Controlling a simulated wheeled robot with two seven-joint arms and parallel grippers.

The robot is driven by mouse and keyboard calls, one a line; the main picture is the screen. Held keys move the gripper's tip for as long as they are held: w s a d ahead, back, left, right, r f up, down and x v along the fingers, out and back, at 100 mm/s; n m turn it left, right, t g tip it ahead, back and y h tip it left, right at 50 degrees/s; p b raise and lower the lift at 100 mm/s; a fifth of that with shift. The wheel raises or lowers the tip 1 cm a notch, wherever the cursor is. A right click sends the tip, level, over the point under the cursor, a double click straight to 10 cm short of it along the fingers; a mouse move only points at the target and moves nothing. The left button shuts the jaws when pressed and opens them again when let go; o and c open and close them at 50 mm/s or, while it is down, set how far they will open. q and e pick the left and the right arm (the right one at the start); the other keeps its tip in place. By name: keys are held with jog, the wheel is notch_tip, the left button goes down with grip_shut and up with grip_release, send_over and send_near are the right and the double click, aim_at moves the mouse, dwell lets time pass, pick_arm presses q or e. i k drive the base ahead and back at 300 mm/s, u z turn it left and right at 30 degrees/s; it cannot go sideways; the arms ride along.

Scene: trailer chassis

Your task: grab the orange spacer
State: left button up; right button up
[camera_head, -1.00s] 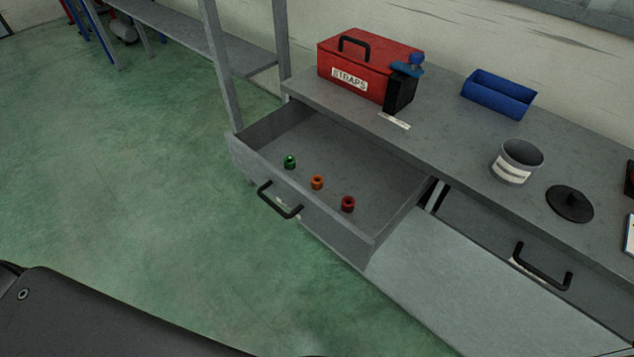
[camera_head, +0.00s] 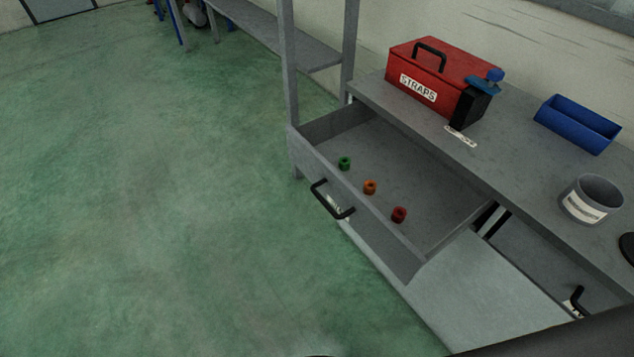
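The orange spacer (camera_head: 370,187) is a small ring-like piece lying in the open grey drawer (camera_head: 420,173) of the workbench. It sits between a green spacer (camera_head: 345,163) on its left and a red spacer (camera_head: 399,214) on its right, apart from both. Nothing covers it. Neither of my grippers shows in the head view. A dark part of my own body shows at the lower right corner.
The drawer's front with its black handle (camera_head: 332,199) faces the open green floor (camera_head: 180,210). On the bench top stand a red STRAPS box (camera_head: 440,78), a blue bin (camera_head: 577,124) and a grey can (camera_head: 590,198). A grey post (camera_head: 290,65) rises at the drawer's left end.

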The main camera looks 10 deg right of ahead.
aim_at(370, 185)
jog(key=u, duration=0.1)
jog(key=k, duration=1)
jog(key=z, duration=0.95)
jog(key=i, duration=0.5)
jog(key=u, duration=0.05)
